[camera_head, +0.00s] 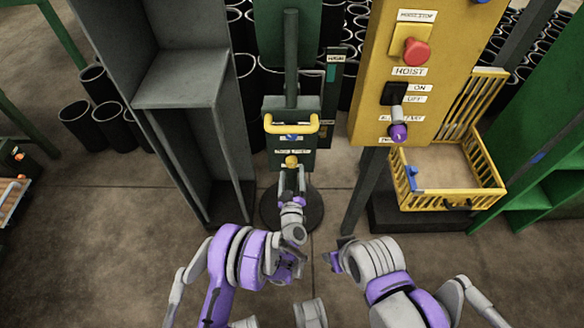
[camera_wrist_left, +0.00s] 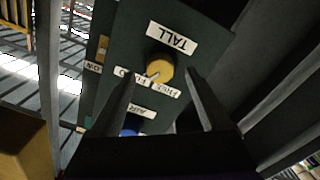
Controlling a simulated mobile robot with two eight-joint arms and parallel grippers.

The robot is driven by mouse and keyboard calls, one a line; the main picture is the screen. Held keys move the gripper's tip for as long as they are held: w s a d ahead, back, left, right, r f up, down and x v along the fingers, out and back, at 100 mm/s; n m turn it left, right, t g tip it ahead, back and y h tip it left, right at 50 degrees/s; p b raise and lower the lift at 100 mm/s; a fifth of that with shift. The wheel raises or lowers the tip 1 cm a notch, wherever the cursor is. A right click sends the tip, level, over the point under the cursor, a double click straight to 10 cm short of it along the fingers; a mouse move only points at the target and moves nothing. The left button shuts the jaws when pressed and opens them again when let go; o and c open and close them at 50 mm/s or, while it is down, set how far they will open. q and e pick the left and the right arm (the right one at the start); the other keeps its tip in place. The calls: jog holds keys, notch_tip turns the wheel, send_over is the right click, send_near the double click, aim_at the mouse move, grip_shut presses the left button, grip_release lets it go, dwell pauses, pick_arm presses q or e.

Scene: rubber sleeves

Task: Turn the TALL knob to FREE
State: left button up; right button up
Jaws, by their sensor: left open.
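The TALL knob (camera_wrist_left: 160,66) is a round yellow knob on a dark green panel (camera_wrist_left: 115,50). The TALL label (camera_wrist_left: 173,38) shows upside down above it in the left wrist view. A pale pointer on the knob points down-left, toward labels partly hidden by a finger; one appears to read FREE (camera_wrist_left: 160,88). My left gripper (camera_wrist_left: 159,76) is open, with its fingers on either side of the knob; I cannot tell whether they touch it. In the head view, my left gripper (camera_head: 291,180) is just below the yellow knob (camera_head: 291,161).
A yellow handle (camera_head: 272,125) and a blue knob (camera_wrist_left: 130,126) are on the same panel. A yellow hoist panel (camera_head: 372,75) with a red button (camera_head: 416,52) stands right. A grey shelf (camera_head: 178,80) stands left, and a yellow basket (camera_head: 450,200) lies right.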

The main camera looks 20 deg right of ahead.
aim_at(292, 166)
pick_arm(q)
jog(key=shift+x, duration=1.5)
jog(key=shift+c, duration=0.3)
grip_shut()
